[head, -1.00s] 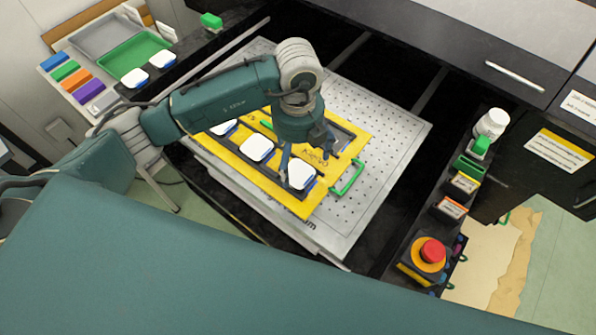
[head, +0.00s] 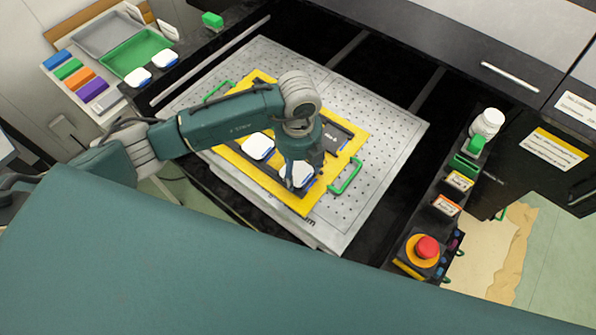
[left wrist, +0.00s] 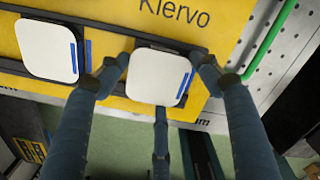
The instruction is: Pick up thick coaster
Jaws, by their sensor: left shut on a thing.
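A white square coaster (head: 297,178) with a blue edge mark sits in a dark slot of the yellow board (head: 300,205), at its near right corner. In the left wrist view this coaster (left wrist: 158,78) lies between my fingers. My left gripper (head: 303,175) is above it in the head view and hides part of it. In the left wrist view my left gripper (left wrist: 160,66) is shut on the coaster, with a fingertip at each side and a third finger at its near edge. A similar coaster (head: 258,147) lies to the left and also shows in the wrist view (left wrist: 47,50). My right gripper is not in view.
The yellow board lies on a perforated grey plate (head: 385,125). A green handle (head: 345,177) stands close to the right of the held coaster. A red button (head: 427,248), a white bottle (head: 488,123) and small boxes line the right ledge. Trays and more white pieces are at the upper left.

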